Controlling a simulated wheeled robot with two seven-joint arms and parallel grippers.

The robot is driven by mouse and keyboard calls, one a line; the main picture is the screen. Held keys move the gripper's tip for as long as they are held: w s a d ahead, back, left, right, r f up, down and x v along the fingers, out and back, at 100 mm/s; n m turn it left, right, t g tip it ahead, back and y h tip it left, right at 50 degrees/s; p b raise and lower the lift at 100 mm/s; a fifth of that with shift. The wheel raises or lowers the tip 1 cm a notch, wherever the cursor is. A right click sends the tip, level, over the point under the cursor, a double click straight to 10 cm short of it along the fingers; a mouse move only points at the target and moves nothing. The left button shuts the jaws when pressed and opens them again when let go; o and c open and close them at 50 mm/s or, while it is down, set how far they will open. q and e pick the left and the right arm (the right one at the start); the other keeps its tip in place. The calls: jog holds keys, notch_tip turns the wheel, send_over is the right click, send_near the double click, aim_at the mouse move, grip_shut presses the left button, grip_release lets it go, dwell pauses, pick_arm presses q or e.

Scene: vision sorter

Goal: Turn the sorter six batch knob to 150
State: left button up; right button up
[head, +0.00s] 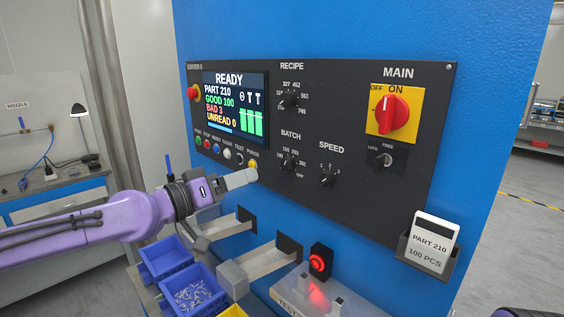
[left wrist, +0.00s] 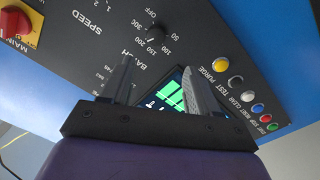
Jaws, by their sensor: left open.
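My left gripper (head: 252,175) is by the yellow purge button, left of and slightly below the knob, and apart from the knob. In the left wrist view its two fingers (left wrist: 155,68) stand apart with nothing held between them. My right gripper is not in view.
The recipe knob (head: 289,99) is above and the speed knob (head: 327,179) to the right. The screen (head: 235,103) reads READY, PART 210. A red main switch (head: 392,115) is at right. A card (head: 432,242) reads PART 210, 100 PCS. Metal chutes and blue bins (head: 165,258) lie below.

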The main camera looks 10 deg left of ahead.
aim_at(284, 167)
pick_arm(q)
jog(key=p+x, duration=0.1)
jog(key=x, duration=0.6)
jog(key=d+p+x, duration=0.1)
jog(key=x, duration=0.2)
jog(key=shift+d+p, duration=0.2)
jog(key=shift+p, duration=0.15)
jog(key=shift+f, duration=0.1)
jog(key=c, duration=1)
jog(key=shift+c, duration=0.2)
